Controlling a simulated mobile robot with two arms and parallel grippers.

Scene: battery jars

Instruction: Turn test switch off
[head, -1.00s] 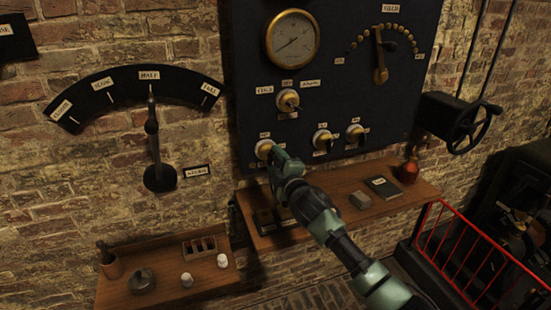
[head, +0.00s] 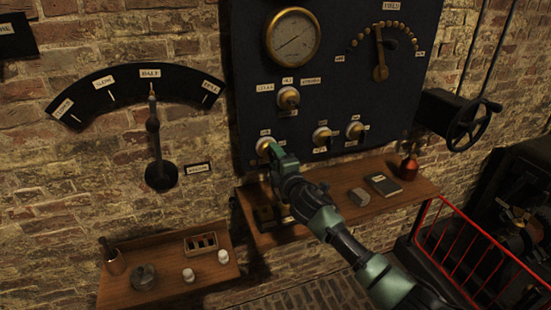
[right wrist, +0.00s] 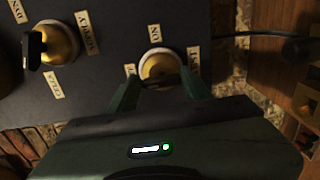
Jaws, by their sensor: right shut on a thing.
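The test switch (head: 263,146) is a round brass knob at the lower left of the dark panel (head: 345,95). In the right wrist view the brass knob (right wrist: 160,66) sits between my fingertips, beside the TEST label (right wrist: 193,58) and under an ON label (right wrist: 154,31). My right gripper (head: 272,153) reaches the knob from below and is shut on its dark handle. The handle is mostly hidden between the fingers, so its exact angle is unclear. My left gripper is not in view.
Two similar switches (head: 321,136) and (head: 354,130) sit to the right, and another (head: 288,97) is above. A wooden shelf (head: 425,190) with small items runs below the panel. A red railing (head: 480,245) stands at the lower right.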

